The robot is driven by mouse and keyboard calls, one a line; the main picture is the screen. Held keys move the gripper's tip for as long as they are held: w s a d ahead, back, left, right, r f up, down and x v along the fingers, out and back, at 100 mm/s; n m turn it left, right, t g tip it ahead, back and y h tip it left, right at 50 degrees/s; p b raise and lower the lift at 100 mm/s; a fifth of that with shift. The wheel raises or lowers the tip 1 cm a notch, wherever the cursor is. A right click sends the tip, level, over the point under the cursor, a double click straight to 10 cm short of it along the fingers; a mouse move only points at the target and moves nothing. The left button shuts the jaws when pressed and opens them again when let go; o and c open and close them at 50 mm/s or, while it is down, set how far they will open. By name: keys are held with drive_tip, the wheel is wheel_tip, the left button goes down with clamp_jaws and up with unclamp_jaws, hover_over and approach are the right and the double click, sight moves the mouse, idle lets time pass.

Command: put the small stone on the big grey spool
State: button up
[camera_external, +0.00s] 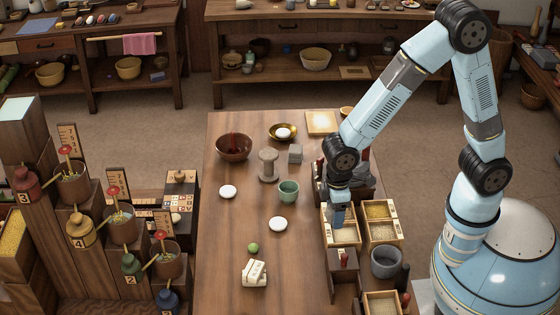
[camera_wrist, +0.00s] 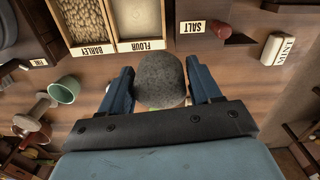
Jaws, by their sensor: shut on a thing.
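My gripper (camera_wrist: 163,85) is shut on a rounded, speckled dark grey stone (camera_wrist: 160,78), which sits between its two blue fingers in the wrist view. In the external view my gripper (camera_external: 338,214) is over the flour box at the right side of the table, and the stone is hard to make out there. The big grey spool (camera_external: 268,165) stands upright on the table, to the left of and behind my gripper. The spool also shows at the left of the wrist view (camera_wrist: 36,112). Its top looks bare.
A green cup (camera_external: 289,191) stands between the spool and my gripper. Labelled boxes of flour (camera_external: 341,234) and barley (camera_wrist: 82,22) line the right side. The table's front middle holds a green ball (camera_external: 253,248).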

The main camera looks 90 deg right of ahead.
drive_tip(key=w+d+r, duration=0.1)
drive_tip(key=d+r, duration=0.2)
drive_tip(key=d, duration=0.8)
drive_tip(key=w+d+r+m, duration=0.1)
drive_tip(key=w+d+r, duration=0.15)
drive_tip(key=d, duration=0.85)
drive_tip(key=d+r, duration=0.3)
drive_tip(key=d, duration=0.7)
hover_over(269, 153)
drive_tip(key=f, duration=0.8)
drive_tip(key=shift+s+a+f, duration=0.25)
drive_tip(key=shift+s+f, duration=0.05)
drive_tip(key=shift+s, duration=0.05)
drive_tip(key=shift+w+d+f, duration=0.15)
drive_tip(key=shift+w+f, duration=0.2)
drive_tip(key=shift+f, duration=0.15)
drive_tip(key=shift+w+f, duration=0.1)
drive_tip(key=shift+f, duration=1.5)
drive_tip(key=o, duration=1.2)
drive_tip(key=shift+f, duration=0.1)
drive_tip(key=shift+o, duration=0.2)
